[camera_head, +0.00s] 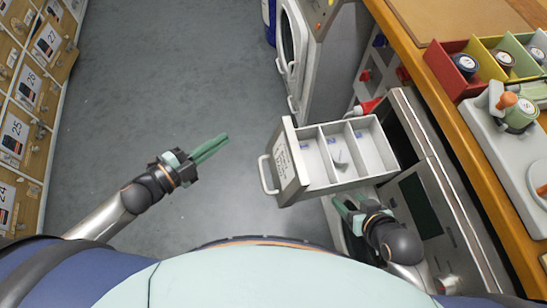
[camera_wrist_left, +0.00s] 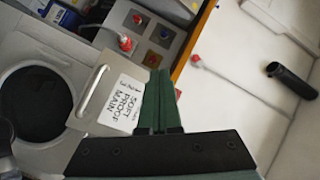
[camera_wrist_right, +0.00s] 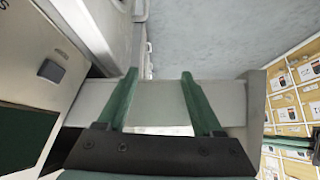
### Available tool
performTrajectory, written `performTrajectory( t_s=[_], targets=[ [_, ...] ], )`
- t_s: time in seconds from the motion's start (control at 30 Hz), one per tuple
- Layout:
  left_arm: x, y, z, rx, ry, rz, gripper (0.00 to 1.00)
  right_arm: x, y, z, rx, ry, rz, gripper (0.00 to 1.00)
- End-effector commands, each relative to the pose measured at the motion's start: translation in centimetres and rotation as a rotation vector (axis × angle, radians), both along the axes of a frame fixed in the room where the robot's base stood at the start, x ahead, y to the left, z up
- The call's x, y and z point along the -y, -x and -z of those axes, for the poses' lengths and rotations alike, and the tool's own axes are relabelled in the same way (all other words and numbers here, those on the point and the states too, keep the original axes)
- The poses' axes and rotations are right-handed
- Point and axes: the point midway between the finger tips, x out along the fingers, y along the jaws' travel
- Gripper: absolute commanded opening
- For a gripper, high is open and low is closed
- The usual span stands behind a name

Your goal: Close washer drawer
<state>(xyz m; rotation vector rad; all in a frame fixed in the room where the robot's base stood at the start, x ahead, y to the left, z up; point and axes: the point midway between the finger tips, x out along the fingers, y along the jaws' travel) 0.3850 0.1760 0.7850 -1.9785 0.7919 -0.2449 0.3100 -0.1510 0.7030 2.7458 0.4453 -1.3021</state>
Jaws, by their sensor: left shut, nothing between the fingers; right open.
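The washer drawer (camera_head: 352,184) is pulled far out of the washer front (camera_head: 425,205). It has three compartments, and a small grey item lies in the middle one. Its front panel with a label (camera_head: 283,165) and a bar handle (camera_head: 266,175) faces left; the panel also shows in the left wrist view (camera_wrist_left: 104,78). My left gripper (camera_head: 222,140) is shut and empty, in the air left of the drawer front and apart from it. My right gripper (camera_head: 342,203) is open beside the near side of the drawer. In the right wrist view the drawer's side wall (camera_wrist_right: 165,98) spans behind its open fingers (camera_wrist_right: 160,100).
A second appliance with a round door (camera_head: 292,45) stands beyond the drawer. A wooden counter (camera_head: 480,135) at right carries coloured bins (camera_head: 452,68). Numbered lockers (camera_head: 30,85) line the left. The grey floor (camera_head: 150,80) between is clear.

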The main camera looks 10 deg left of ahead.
Motion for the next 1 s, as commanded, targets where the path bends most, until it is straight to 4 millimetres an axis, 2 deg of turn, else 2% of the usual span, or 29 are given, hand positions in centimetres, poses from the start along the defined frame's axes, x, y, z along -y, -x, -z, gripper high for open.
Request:
performTrajectory(
  t_s=[0.03, 0.2, 0.37, 0.53, 0.67, 1.0],
  targets=[
    [-0.1, 0.1, 0.2, 0.074, -0.080, 0.099, 0.00, -0.2, 0.3, 1.6, 0.014, -0.010, 0.009, 0.68],
    [-0.6, 1.7, 0.5, 0.262, -0.298, 0.413, 0.00, -0.7, 0.7, 4.1, 0.077, -0.038, 0.030, 0.68],
    [-1.8, 3.4, 1.1, 0.344, -0.424, 0.609, 0.00, -1.0, 1.0, 5.3, 0.116, -0.056, 0.042, 0.68],
    [-1.6, 3.7, 1.4, 0.362, -0.454, 0.660, 0.00, -1.1, 1.0, 5.4, 0.129, -0.061, 0.045, 0.68],
    [0.0, 3.0, 1.8, 0.364, -0.451, 0.657, 0.00, -1.1, 1.0, 5.4, 0.129, -0.061, 0.043, 0.68],
    [6.6, 0.6, 3.9, 0.363, -0.447, 0.653, 0.00, -1.0, 1.0, 5.2, 0.129, -0.060, 0.045, 0.68]
  ],
)
